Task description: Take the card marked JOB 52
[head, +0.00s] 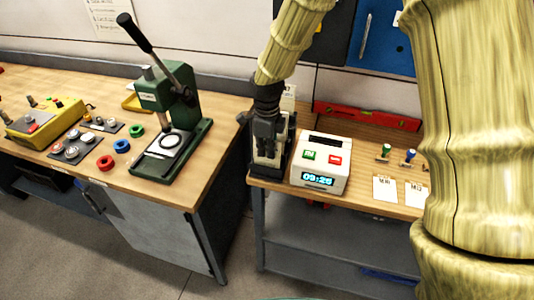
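No card that I can read as JOB 52 shows in the head view. My gripper (266,140) points down at a dark upright holder (257,176) at the left end of the right bench. Pale card-like pieces show around it; one pale card (288,98) with small marks stands behind the gripper. The gripper covers much of the holder, so I cannot tell whether its fingers are apart or hold a card. Two white tags (384,190) with short marks lie on the bench at the right.
A white time clock (321,165) with green and red buttons stands close right of the holder. Stamps (408,157) and a red level (366,116) are farther right. A green press (172,120) stands on the left bench (225,108), across a gap.

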